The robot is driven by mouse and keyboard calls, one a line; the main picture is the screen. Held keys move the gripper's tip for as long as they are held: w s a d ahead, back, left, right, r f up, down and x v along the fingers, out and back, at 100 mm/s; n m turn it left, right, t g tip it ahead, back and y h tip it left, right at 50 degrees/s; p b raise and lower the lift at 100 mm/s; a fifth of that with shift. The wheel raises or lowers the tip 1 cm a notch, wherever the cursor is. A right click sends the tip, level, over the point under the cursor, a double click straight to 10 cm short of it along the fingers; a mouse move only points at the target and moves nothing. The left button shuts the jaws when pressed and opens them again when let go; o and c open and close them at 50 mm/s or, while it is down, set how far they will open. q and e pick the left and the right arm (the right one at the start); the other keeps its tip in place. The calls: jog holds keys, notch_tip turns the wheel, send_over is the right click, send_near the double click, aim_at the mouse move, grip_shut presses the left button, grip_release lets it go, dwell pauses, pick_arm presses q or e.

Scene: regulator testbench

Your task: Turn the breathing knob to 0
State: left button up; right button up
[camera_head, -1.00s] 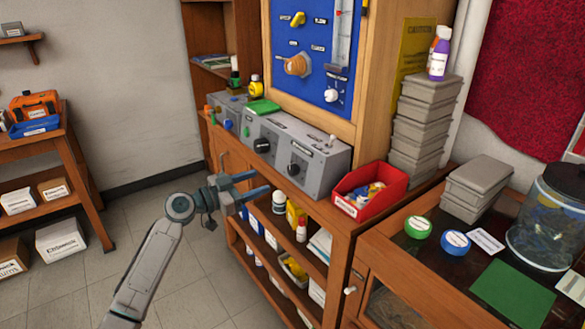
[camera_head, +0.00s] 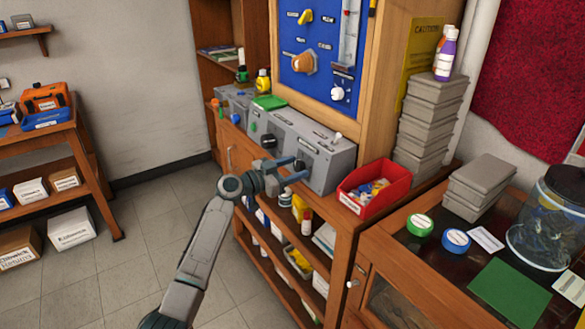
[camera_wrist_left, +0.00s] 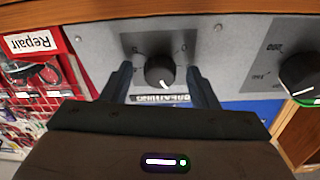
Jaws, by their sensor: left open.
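The black breathing knob (camera_wrist_left: 160,71) sits on a grey box face in the left wrist view. A label reading "BREATHING" (camera_wrist_left: 160,98), inverted there, lies by it. The knob's white pointer line points down and slightly right in that view. My left gripper (camera_head: 298,169) is open in front of the right grey box (camera_head: 328,168) in the head view. In the left wrist view its two fingers (camera_wrist_left: 159,72) stand on either side of the knob, with a gap to each. Contact is not visible. My right gripper is in neither view.
Another black knob (camera_wrist_left: 300,78) is on the neighbouring grey box. A red bin (camera_head: 374,188) stands right of the boxes on the wooden bench. A blue panel (camera_head: 318,80) rises behind. Shelves with bottles lie below the bench top.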

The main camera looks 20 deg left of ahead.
pick_arm(q)
jog(key=c, duration=1)
